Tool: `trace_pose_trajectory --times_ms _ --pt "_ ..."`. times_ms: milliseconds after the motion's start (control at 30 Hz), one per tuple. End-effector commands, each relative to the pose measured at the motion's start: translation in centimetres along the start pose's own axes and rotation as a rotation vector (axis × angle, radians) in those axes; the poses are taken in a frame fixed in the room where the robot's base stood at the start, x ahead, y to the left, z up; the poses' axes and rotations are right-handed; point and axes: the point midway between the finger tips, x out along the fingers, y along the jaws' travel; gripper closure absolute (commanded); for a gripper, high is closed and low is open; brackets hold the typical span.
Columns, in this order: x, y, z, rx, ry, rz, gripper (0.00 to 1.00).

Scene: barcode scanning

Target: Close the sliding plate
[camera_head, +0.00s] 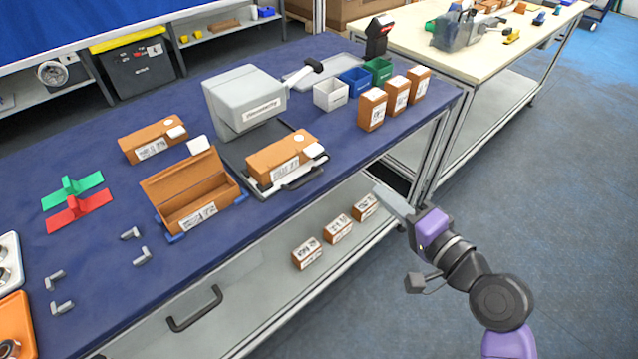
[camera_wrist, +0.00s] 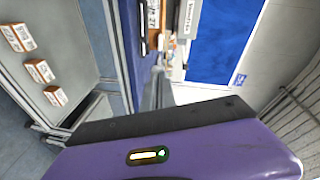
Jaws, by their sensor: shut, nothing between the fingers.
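The grey machine (camera_head: 243,103) stands on the blue workbench. A dark sliding plate (camera_head: 236,153) extends out from under its front toward the bench's near edge, with a handle (camera_head: 304,179) at its near end. A brown labelled box (camera_head: 279,156) lies on the plate. My gripper (camera_head: 384,193) is shut and empty, out beyond the bench's near edge, to the right of the plate and apart from it. The wrist view shows my purple gripper housing large in front, with the bench edge and part of the machine area small at the top.
An open brown box (camera_head: 190,190) lies left of the plate. Three brown boxes (camera_head: 397,96) stand near the bench's right end, by white, blue and green bins (camera_head: 354,80). Several boxes (camera_head: 338,229) sit on the lower shelf. The floor (camera_head: 540,190) right of the bench is clear.

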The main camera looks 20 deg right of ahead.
Motion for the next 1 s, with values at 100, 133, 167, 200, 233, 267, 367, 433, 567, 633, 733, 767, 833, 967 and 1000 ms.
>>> trace_pose_trajectory --times_ms 100,133,167,200,233,267,367,433,567,633,733,767,833,967,1000 --pt "0.1 0.7 2.8 0.152 -0.127 0.02 1.0" --pt "0.0 0.8 3.4 0.179 -0.151 0.026 1.0" --pt "-0.1 0.8 3.9 0.201 -0.169 0.031 1.0" --pt "-0.2 0.9 4.3 0.222 -0.188 0.037 1.0" --pt "-0.2 0.9 4.6 0.235 -0.197 0.042 1.0" --pt "-0.2 1.0 4.7 0.244 -0.203 0.047 1.0" --pt "0.3 1.0 4.8 0.253 -0.203 0.049 1.0" --pt "1.0 0.9 5.0 0.253 -0.203 0.047 1.0" --pt "3.1 0.9 5.4 0.252 -0.204 0.047 1.0" --pt "4.5 1.0 5.7 0.25 -0.204 0.048 1.0" --pt "6.5 1.0 6.1 0.249 -0.202 0.048 1.0" --pt "7.0 1.1 6.2 0.25 -0.202 0.048 1.0" --pt "8.4 1.1 6.5 0.25 -0.203 0.049 1.0" --pt "10.6 1.1 6.9 0.25 -0.202 0.048 1.0" --pt "11.2 1.2 7.1 0.25 -0.202 0.049 1.0"
